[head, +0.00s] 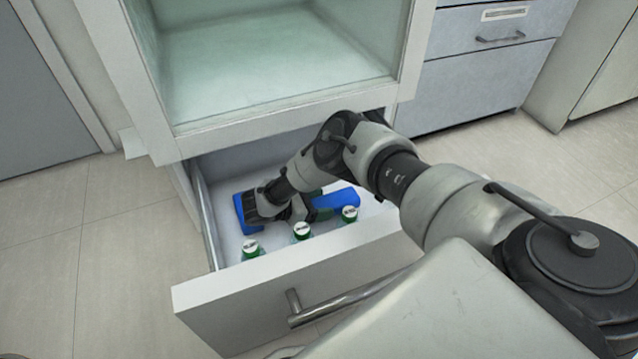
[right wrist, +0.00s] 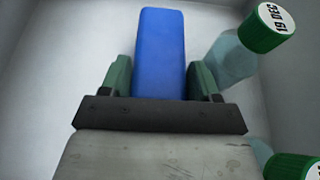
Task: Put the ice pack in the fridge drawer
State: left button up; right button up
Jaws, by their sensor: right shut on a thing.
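The open fridge drawer (head: 290,278) has a white front and a bar handle. My right gripper (head: 314,211) is low inside it, shut on a blue ice pack (head: 338,199). The right wrist view shows the ice pack (right wrist: 161,50) between the two green fingers (right wrist: 161,82), reaching out past their tips. More blue (head: 243,217) shows left of the gripper; I cannot tell whether it is the same pack or another. My right wrist hides the part between. Whether the held pack touches the drawer floor is unclear. My left gripper is not in view.
Green-capped bottles stand along the drawer's front side (head: 251,248), (head: 302,232), (head: 349,214), close to the gripper. The empty fridge compartment (head: 270,60) is above. Grey drawers (head: 480,85) stand at right.

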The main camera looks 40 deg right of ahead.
jog(key=shift+f+b, duration=1.1)
jog(key=shift+f, duration=0.65)
jog(key=o, duration=0.8)
jog(key=shift+r, duration=0.3)
jog(key=p+v, duration=0.3)
jog(key=v, duration=0.3)
jog(key=shift+a, duration=0.15)
jog(key=shift+w+a+r, duration=0.15)
jog(key=shift+a, duration=0.4)
